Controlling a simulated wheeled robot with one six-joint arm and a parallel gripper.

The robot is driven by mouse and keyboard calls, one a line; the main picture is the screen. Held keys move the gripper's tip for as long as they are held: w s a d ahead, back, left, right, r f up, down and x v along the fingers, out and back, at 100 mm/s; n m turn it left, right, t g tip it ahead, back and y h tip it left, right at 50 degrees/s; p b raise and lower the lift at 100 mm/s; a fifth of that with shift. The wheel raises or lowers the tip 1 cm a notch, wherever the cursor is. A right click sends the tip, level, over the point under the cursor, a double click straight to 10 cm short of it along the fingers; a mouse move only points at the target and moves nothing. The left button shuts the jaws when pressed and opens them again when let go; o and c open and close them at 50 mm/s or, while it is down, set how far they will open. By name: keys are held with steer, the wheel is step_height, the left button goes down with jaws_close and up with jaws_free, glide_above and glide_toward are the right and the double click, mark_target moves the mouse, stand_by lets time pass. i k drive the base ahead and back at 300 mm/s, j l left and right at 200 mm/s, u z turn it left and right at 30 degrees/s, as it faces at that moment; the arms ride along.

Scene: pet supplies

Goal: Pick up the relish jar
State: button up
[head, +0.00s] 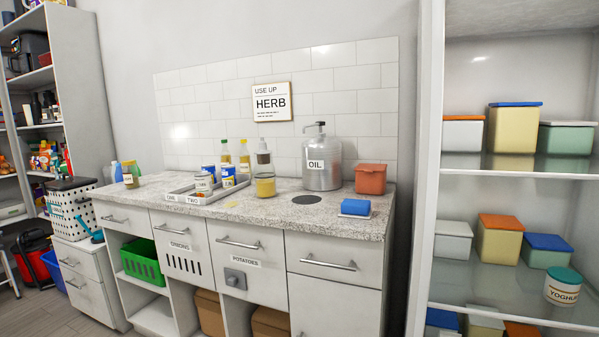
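No label reading relish can be made out, so I cannot tell which item is the relish jar. A small labelled jar (131,175) with a dark top stands at the left of the speckled counter (270,210); its lettering is too small to read. A clear container with yellow contents (265,186) stands near the middle of the counter. A labelled white container (204,183) and blue-and-white cans (228,177) stand at the grey tray (190,197) marked ONE and TWO. My gripper is not in view.
A metal OIL canister (321,163), a terracotta-coloured box (370,179) and a blue-lidded box (355,208) are on the right of the counter. A white shelf unit (520,180) with lidded boxes and a YOGHURT tub (562,287) stands at right. Floor shows at lower left.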

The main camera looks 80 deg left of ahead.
mark_target(129, 168)
steer(key=u, duration=3.3)
steer(key=i+j, duration=0.1)
steer(key=i, duration=0.4)
steer(key=i+j+z, duration=0.1)
steer(key=i, duration=0.35)
steer(key=i+j+z, duration=0.1)
steer(key=i, duration=0.4)
steer(key=i+j, duration=0.3)
steer(key=i, duration=0.15)
steer(key=i+j+z, duration=0.1)
steer(key=i, duration=0.4)
steer(key=i+j, duration=0.3)
steer(key=i, duration=0.15)
steer(key=z, duration=0.05)
